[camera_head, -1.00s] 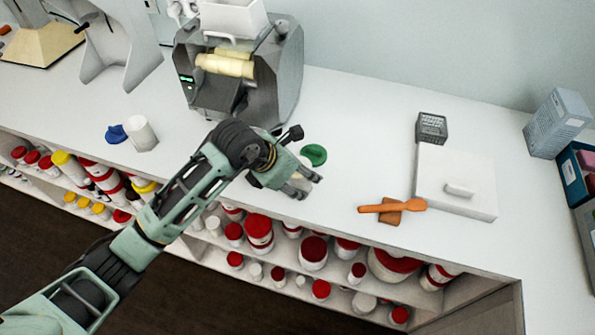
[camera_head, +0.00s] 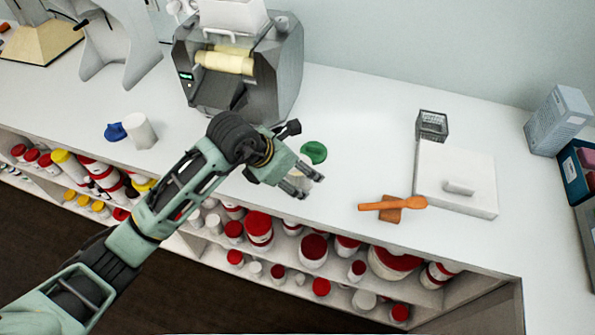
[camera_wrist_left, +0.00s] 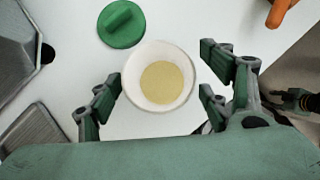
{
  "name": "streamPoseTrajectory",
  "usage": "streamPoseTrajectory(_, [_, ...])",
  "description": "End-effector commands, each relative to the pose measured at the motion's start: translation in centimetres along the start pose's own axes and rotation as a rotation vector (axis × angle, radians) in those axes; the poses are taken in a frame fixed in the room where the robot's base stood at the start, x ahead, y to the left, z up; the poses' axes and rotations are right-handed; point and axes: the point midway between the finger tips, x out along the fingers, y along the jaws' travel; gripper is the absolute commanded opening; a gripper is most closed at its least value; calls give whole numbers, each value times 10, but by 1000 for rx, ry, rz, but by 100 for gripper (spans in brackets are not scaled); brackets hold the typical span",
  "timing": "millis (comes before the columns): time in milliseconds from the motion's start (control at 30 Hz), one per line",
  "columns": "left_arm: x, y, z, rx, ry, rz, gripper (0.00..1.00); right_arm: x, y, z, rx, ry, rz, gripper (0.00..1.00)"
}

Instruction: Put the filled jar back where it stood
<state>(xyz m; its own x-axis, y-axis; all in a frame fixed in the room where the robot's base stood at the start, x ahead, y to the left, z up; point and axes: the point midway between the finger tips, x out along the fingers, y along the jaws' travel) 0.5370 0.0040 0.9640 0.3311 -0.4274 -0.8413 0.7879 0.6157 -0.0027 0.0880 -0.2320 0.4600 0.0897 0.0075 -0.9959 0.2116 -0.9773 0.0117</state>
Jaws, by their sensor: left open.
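The filled jar (camera_wrist_left: 160,76) is a round white jar, seen from above in the left wrist view with pale yellow contents inside. It stands on the white counter close to a green lid (camera_wrist_left: 121,24). My left gripper (camera_wrist_left: 160,95) is open, with its fingers on either side of the jar and visible gaps to it. In the head view, my left gripper (camera_head: 308,187) is low over the counter near its front edge and hides most of the jar. The green lid (camera_head: 313,152) lies just behind it. A green and black part at the right edge of the wrist view looks like my right gripper (camera_wrist_left: 296,100).
The mill (camera_head: 240,75) stands behind left. A white jar (camera_head: 139,131) and blue lid (camera_head: 115,132) are further left. Shelves of containers run below the front edge.

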Motion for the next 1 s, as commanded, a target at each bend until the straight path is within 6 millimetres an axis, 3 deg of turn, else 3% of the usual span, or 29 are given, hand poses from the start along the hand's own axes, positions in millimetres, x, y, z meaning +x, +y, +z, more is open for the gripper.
streamPoseTrajectory(300, [-67, 1, -1, 3, -3, 5, 72, 17, 0, 2, 0, -1, 0, 33])
streamPoseTrajectory(500, [-98, 1, -1, 2, -1, 3, 72, 22, 1, 3, -1, -1, 2, 33])
streamPoseTrajectory(667, [-107, 0, -1, 1, 1, 1, 72, 22, 4, 3, -2, -1, 5, 33])
streamPoseTrajectory(1000, [-108, 0, -1, 1, 1, 0, 72, 22, 5, 3, -3, -1, 6, 33])
